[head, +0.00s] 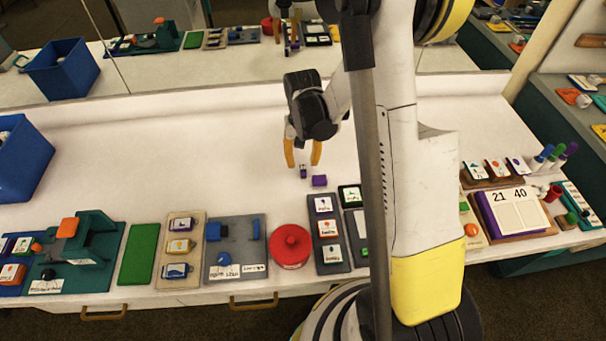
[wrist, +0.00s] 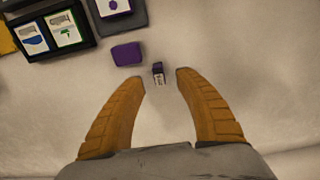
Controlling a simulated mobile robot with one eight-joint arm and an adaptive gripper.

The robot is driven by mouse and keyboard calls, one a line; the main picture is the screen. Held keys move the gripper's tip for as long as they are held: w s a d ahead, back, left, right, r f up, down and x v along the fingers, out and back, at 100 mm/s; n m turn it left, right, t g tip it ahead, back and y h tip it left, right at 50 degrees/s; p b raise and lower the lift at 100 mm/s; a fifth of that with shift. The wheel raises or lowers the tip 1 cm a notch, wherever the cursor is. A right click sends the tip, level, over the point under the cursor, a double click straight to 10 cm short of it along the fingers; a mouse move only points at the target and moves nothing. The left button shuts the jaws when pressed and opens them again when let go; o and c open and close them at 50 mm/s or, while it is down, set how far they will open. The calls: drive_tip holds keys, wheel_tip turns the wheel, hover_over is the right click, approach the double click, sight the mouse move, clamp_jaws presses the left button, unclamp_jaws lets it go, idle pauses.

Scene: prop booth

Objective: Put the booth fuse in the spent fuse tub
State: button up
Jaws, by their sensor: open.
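A small dark purple piece with a white label, which looks like the booth fuse (wrist: 158,70), stands on the white counter; it also shows in the head view (head: 303,173). My gripper (head: 303,160) is open and empty above the counter, fingers pointing down. In the wrist view the fuse appears between and just beyond the two fingertips (wrist: 161,78), apart from both. A purple block (wrist: 126,53) lies close beside it. An open blue bin (head: 22,160) at the left edge may be the spent fuse tub; I cannot read a label on it.
A mirror lines the back. The counter left of my gripper is clear.

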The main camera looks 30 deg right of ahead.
sight(303, 168)
wheel_tip(303, 168, down, 5)
drive_tip(key=b, duration=0.2)
drive_tip(key=shift+d+f+b, duration=0.1)
drive_tip(key=shift+d+b, duration=0.05)
drive_tip(key=shift+b, duration=0.15)
clamp_jaws()
drive_tip(key=shift+r, duration=0.2)
